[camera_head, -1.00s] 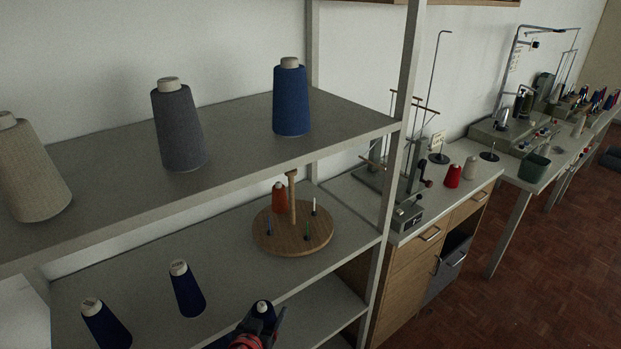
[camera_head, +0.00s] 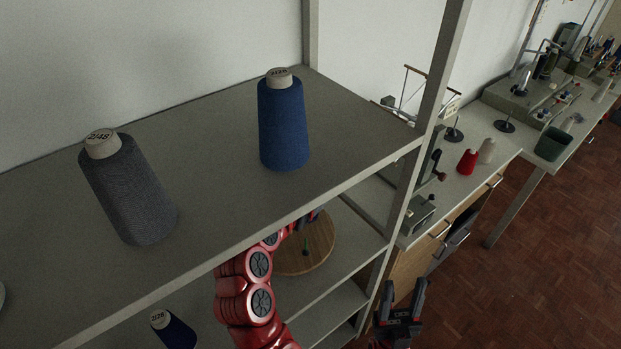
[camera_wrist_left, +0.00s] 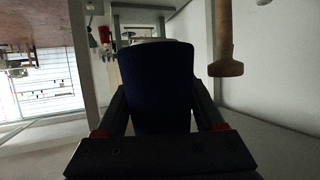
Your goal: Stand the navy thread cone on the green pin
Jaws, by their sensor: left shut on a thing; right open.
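My left arm reaches under the top shelf, so its gripper is mostly hidden in the head view. In the left wrist view my left gripper (camera_wrist_left: 160,108) is shut on a navy thread cone (camera_wrist_left: 157,80), which fills the space between the fingers. The round wooden stand (camera_head: 318,252) is on the shelf below, partly hidden by the top shelf and my arm. The green pin (camera_head: 306,246) rises from it, bare where visible. A wooden post (camera_wrist_left: 224,45) shows beside the cone in the wrist view. My right gripper (camera_head: 404,298) is open and empty, right of the shelving.
A grey cone (camera_head: 130,195) and a blue cone (camera_head: 284,125) stand on the top shelf (camera_head: 215,130). Another navy cone (camera_head: 174,331) stands on the lower shelf. A bench with a red cone (camera_head: 467,162) lies beyond.

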